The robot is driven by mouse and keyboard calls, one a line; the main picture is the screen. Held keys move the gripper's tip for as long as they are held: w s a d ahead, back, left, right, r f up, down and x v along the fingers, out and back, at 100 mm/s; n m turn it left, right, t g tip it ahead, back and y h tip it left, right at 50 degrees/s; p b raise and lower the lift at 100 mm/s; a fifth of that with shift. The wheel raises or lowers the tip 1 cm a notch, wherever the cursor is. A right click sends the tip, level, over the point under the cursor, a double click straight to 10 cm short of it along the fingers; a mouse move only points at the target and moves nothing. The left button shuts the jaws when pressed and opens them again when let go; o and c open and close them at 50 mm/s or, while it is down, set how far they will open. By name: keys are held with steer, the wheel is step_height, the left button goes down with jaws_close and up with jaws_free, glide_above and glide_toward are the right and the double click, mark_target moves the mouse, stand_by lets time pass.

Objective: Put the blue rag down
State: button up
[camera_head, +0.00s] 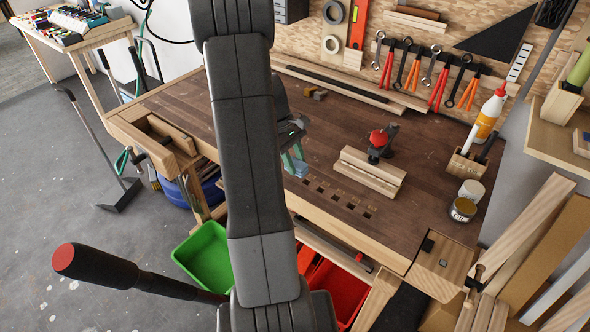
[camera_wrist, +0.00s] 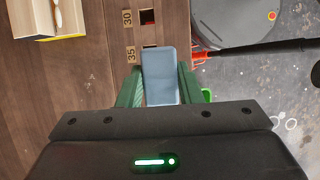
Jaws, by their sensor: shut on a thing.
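The blue rag (camera_wrist: 159,76) is a flat-looking grey-blue piece in the wrist view. It is held between the two green fingers of my gripper (camera_wrist: 160,88), which is shut on it. In the head view my gripper (camera_head: 295,163) shows partly behind my arm, over the front part of the workbench (camera_head: 235,125). A little of the rag shows there between the fingers. I cannot tell how high the rag is above the bench top.
Square holes (camera_head: 335,193) run along the bench front. A wooden block (camera_head: 368,178) and a red-knobbed tool (camera_head: 379,140) stand to the right of my gripper. The bench middle has bare room.

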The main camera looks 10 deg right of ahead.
steer(key=shift+f, duration=1.95)
steer(key=shift+f, duration=0.15)
steer(key=o, duration=0.9)
steer(key=v, duration=1.2)
steer(key=shift+s+b, duration=0.1)
steer(key=shift+b, duration=0.3)
